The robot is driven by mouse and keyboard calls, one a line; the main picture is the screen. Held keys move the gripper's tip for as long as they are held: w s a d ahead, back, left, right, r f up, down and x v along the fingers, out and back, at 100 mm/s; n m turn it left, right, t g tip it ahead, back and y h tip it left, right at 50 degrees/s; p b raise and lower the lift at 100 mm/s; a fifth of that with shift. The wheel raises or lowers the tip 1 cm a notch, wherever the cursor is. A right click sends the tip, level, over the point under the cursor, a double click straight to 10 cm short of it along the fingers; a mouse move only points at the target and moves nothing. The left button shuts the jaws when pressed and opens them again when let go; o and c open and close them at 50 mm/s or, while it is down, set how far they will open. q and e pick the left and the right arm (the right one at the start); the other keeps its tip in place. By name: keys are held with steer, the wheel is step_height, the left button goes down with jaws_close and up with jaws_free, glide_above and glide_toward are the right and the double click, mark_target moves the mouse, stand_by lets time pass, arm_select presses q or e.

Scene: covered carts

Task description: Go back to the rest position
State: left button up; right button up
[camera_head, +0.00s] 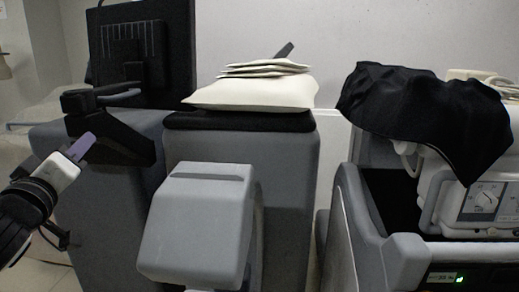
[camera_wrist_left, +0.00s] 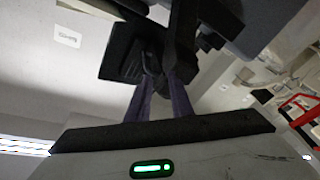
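My left gripper (camera_head: 80,147) is at the left of the head view, raised in front of the left cart's dark bracket. In the left wrist view its two purple-grey fingers (camera_wrist_left: 162,82) stand apart with a gap between them. No held object shows in the gap. My right gripper is in neither view. A black cloth (camera_head: 425,110) is draped over the white machine (camera_head: 455,200) on the right cart and hides much of its top.
A black monitor (camera_head: 170,50) stands at the back left, behind the gripper. A pale cushion with thin folded pads (camera_head: 262,90) lies on the middle grey cart (camera_head: 285,170). The right cart (camera_head: 350,215) has a green-lit display at its front.

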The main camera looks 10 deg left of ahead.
arm_select(q)
steer(key=s+d+f+m+g+h, duration=0.1)
steer(key=d+f+m+g+h, duration=0.35)
steer(key=f, duration=1.05)
steer(key=a+f+m+g, duration=0.1)
steer(key=f+m, duration=0.7)
steer(key=f, duration=0.7)
steer(key=s+d+f+m+g+h, duration=0.25)
steer(key=s+f+m, duration=0.25)
steer(key=s+f, duration=0.6)
steer(key=s+d+f+m+g+h, duration=0.1)
steer(key=s+d+f+m+g, duration=0.2)
steer(key=s+f, duration=0.75)
steer(key=d+f+n, duration=0.2)
steer(key=d+n, duration=0.1)
steer(key=d, duration=0.7)
steer(key=d+f+n+t+h, duration=0.1)
steer(key=d+n, duration=0.3)
steer(key=d, duration=0.6)
steer(key=shift+f, duration=0.7)
steer(key=shift+w, duration=0.1)
